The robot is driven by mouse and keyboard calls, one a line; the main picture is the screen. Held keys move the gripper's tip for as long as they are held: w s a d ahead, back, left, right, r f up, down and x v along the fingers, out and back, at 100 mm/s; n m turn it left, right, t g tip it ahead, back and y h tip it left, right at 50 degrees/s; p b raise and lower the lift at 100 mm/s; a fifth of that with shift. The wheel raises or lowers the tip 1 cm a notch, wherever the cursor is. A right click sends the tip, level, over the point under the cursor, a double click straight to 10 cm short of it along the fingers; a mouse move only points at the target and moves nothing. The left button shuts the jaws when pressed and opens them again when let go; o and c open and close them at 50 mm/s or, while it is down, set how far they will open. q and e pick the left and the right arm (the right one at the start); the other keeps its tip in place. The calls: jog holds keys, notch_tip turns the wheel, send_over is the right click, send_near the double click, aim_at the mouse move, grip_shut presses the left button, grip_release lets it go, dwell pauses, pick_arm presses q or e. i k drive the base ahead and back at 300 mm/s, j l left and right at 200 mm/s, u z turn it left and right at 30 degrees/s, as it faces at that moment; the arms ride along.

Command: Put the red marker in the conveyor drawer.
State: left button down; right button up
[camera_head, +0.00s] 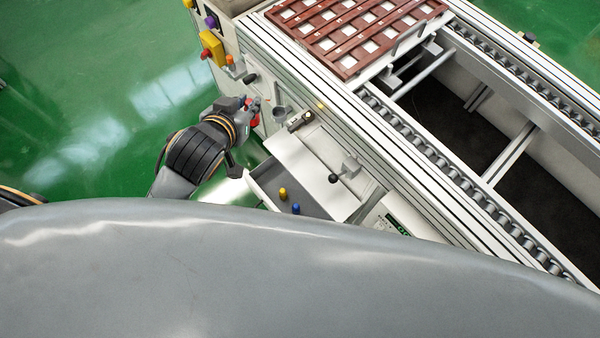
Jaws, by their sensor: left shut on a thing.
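My left gripper (256,108) reaches in from the left beside the conveyor's cabinet and is shut on a small red thing, which looks like the red marker (254,120). Fingers and marker are small here, and the gripper hides part of the marker. The conveyor drawer (313,203) is pulled open, below and to the right of the gripper. A yellow piece (283,193) and a blue piece (296,208) are inside it. My gripper is apart from the drawer, up and left of it in the picture. My right gripper is out of view.
The conveyor (430,165) runs diagonally on the right, with a brown tray (350,58) at its upper end. A yellow switch box (212,47) juts from the cabinet above my gripper. A dark-knobbed lever (334,178) stands beside the drawer. Green floor at left is clear.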

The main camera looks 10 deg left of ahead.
aim_at(276, 179)
jog(key=j+z, duration=0.1)
jog(key=z, duration=1.1)
jog(key=k+j+z, duration=0.1)
jog(key=j+z, duration=0.3)
jog(key=k+j+z, duration=0.2)
jog(key=j+z, duration=0.2)
jog(key=k+j+z, duration=0.25)
jog(key=j+z, duration=0.2)
jog(key=k+j+z, duration=0.4)
jog(key=k+j, duration=0.3)
jog(key=k+j+z, duration=0.1)
jog(key=k+j, duration=0.15)
jog(key=k, duration=0.25)
jog(key=k+j, duration=0.25)
jog(key=k, duration=0.15)
